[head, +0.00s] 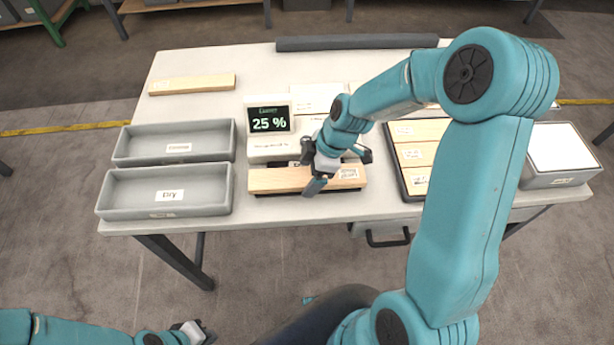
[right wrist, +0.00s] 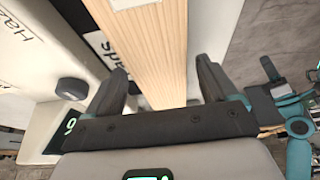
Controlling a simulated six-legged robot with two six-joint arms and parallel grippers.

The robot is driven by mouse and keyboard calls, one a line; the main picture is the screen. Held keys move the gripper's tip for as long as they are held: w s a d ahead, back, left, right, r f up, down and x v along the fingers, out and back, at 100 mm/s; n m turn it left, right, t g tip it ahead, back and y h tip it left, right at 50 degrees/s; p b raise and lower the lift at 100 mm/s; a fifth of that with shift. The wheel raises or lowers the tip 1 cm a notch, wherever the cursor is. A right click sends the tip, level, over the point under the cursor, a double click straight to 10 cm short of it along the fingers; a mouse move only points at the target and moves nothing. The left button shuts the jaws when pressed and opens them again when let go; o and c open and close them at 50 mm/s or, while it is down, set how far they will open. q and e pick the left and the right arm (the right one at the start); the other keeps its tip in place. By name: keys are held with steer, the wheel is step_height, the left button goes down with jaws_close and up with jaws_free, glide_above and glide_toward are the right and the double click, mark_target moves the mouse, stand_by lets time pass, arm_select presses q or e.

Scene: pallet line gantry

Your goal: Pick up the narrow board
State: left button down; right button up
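A pale wooden board (head: 275,180) lies on a dark support at the front of a white meter (head: 268,147), whose display (head: 268,119) reads 25 %. In the right wrist view the board (right wrist: 150,45) runs between the two open fingers of the gripper (right wrist: 160,85), with a gap visible on each side. Another light board (head: 192,84) lies at the back left of the table. I cannot tell for sure which is the narrow board. My left gripper (head: 200,331) is low at the bottom left, off the table; its opening is unclear.
Two grey trays stand at the left, the front one (head: 165,208) labelled "Dry", the rear one (head: 150,143) with an unreadable label. A dark rack with several labelled boards (head: 415,155) and a grey box with a white top (head: 562,150) are at the right. A dark bar (head: 356,42) lies along the back edge.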

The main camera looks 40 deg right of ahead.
mark_target(309, 176)
steer(key=c, duration=0.9)
steer(key=shift+s+r, duration=0.1)
steer(key=shift+r, duration=9.95)
